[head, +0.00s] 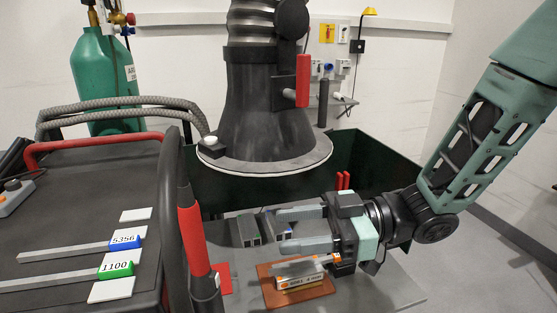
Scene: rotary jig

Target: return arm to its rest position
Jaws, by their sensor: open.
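My gripper (283,230) is at the centre right in the head view, its fingers pointing left over the grey table (385,292). The two fingers are spread apart and nothing is gripped between them. My arm comes down from the upper right and bends at a dark joint to the gripper. Two small dark blocks lie on the table by the fingertips, one of them (245,231) just left of them and the other partly hidden behind the fingers. A white and orange labelled box (296,284) sits on a brown mat (318,292) just below the gripper.
A black extraction hood (262,120) with a red handle (303,80) hangs behind and above the gripper. A dark green screen (385,165) stands behind the table. At left are a dark machine (80,220), a red-gripped torch (194,240) and a green gas cylinder (108,75).

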